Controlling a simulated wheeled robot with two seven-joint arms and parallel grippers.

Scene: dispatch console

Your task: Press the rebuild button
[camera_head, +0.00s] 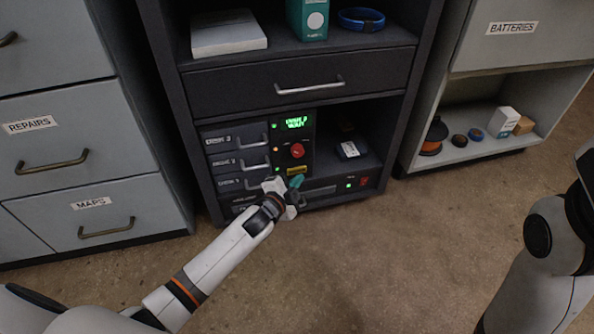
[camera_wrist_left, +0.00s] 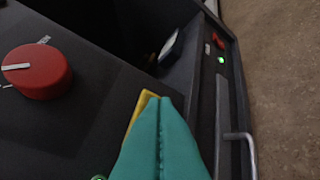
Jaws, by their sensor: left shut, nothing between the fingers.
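A control panel (camera_head: 306,130) with a lit green display sits on the middle shelf of the dark cabinet. The display seems to read "DRIVE 3 WAIT". A red knob (camera_head: 297,150) is below it, and it shows at the left of the left wrist view (camera_wrist_left: 38,72). A small yellow piece (camera_head: 296,169) lies under the knob; I cannot tell whether it is the rebuild button or its label. My left gripper (camera_head: 298,181) is shut and empty, its teal fingertips just in front of the yellow piece. They hide most of it in the left wrist view (camera_wrist_left: 146,100); contact is unclear. My right gripper is out of view.
Several drive drawers (camera_head: 236,160) with handles are left of the panel. A low unit with a green light (camera_head: 348,185) and a red switch (camera_head: 364,181) is below right. A small device (camera_head: 351,149) lies on the shelf. Open floor is in front.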

